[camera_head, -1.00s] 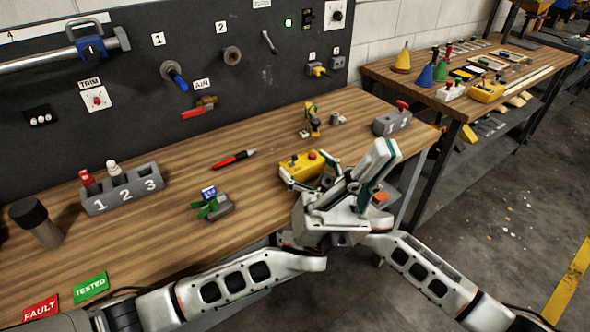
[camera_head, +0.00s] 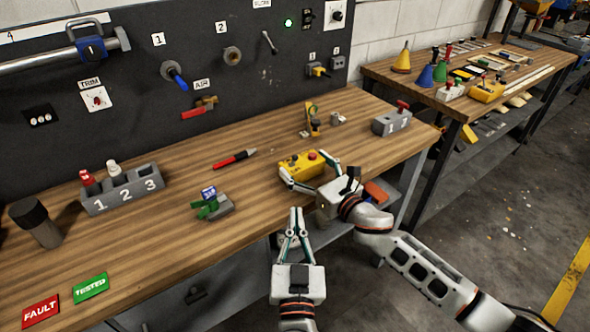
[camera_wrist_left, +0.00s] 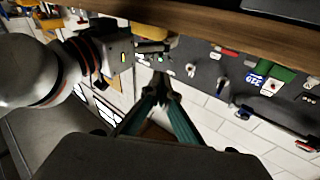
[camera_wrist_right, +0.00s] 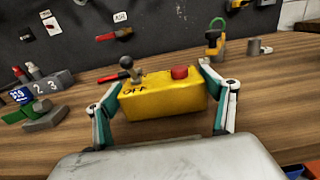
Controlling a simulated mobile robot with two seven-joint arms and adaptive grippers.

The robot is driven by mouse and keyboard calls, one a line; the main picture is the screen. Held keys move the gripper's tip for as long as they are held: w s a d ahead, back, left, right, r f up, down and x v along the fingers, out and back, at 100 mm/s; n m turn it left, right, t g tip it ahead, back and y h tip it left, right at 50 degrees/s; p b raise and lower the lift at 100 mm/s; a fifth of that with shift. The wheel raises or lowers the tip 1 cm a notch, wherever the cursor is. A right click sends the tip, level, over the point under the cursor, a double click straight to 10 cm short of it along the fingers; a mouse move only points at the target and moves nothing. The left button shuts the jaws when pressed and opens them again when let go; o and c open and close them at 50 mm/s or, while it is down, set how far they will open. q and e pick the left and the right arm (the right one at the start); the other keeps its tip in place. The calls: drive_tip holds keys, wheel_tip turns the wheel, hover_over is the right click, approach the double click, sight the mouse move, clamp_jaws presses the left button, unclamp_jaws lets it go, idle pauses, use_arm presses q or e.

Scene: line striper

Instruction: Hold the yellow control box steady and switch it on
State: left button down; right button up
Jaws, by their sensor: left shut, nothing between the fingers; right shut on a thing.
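The yellow control box (camera_head: 301,165) sits on the wooden bench near its front edge. It has a red button (camera_wrist_right: 180,72) and a black-knobbed lever (camera_wrist_right: 128,66) on top; "OFF" is lettered beside the lever. My right gripper (camera_head: 308,174) is shut on the box, one finger at each end, as the right wrist view (camera_wrist_right: 165,105) also shows. My left gripper (camera_head: 297,212) is shut and empty, in front of the bench edge and below the box in the head view. In the left wrist view its fingertips (camera_wrist_left: 160,85) meet.
A green-and-grey piece with a blue display (camera_head: 212,204) stands left of the box. A red pen (camera_head: 234,159), a grey numbered holder (camera_head: 122,190) and a grey block with a red handle (camera_head: 391,122) are on the bench.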

sight(294, 159)
use_arm(q)
drive_tip(key=shift+f, duration=0.1)
drive_tip(key=w, duration=0.4)
drive_tip(key=w+r, duration=0.1)
drive_tip(key=w, duration=0.4)
drive_tip(key=w+r, duration=0.1)
drive_tip(key=w, duration=0.3)
drive_tip(key=shift+w+a+r, duration=0.2)
drive_tip(key=shift+w+a, duration=0.1)
drive_tip(key=shift+w, duration=0.1)
drive_tip(key=shift+w+a+r+n+g, duration=0.15)
drive_tip(key=shift+r+n+g, duration=0.25)
drive_tip(key=shift+g, duration=0.2)
